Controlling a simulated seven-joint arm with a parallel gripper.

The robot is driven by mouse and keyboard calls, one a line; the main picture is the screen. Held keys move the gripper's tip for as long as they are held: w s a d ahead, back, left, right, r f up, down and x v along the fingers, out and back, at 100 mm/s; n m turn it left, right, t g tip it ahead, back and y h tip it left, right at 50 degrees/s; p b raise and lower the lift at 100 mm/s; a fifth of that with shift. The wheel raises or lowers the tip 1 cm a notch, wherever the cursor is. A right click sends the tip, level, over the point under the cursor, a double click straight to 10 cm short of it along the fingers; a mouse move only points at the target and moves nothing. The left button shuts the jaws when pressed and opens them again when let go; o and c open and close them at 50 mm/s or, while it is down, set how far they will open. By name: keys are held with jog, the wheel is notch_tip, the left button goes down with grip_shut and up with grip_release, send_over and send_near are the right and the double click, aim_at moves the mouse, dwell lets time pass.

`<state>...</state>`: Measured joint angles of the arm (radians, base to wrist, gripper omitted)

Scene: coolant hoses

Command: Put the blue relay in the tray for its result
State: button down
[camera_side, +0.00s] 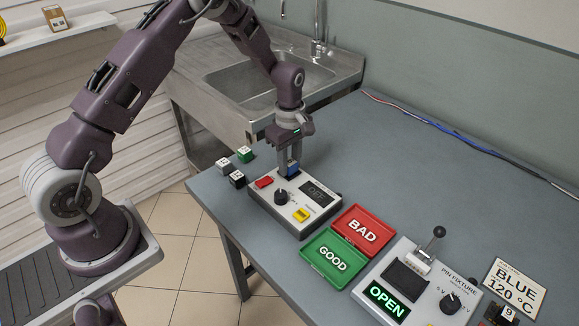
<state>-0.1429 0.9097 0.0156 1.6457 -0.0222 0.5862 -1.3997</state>
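The blue relay (293,168) is between the fingers of my gripper (290,174), which looks shut on it. The fingers partly hide it. They point down at the far end of a grey tester box (268,207); I cannot tell whether the relay touches the box or a socket there. The box has a black knob, a red part, a yellow button and a dark display that seems to read OFF. The red BAD tray (358,212) and the green GOOD tray (330,238) lie to the right of the box, both without a relay.
Green (245,153), grey (224,165) and black (237,178) relays stand left of the tester. A pin fixture (413,301) with a lever and a green OPEN display is at the right. A card (515,288) reads BLUE 120 °C. The table's back is mostly clear.

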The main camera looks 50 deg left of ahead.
jog(key=shift+r, duration=0.1)
notch_tip(320, 180, up, 9)
jog(key=shift+f, duration=0.15)
jog(key=d, duration=0.7)
send_over(333, 258)
notch_tip(333, 258, down, 2)
notch_tip(333, 258, down, 10)
jog(key=shift+f, duration=0.2)
jog(key=shift+f, duration=0.1)
jog(key=c, duration=1.1)
grip_release()
jog(key=shift+o, duration=0.2)
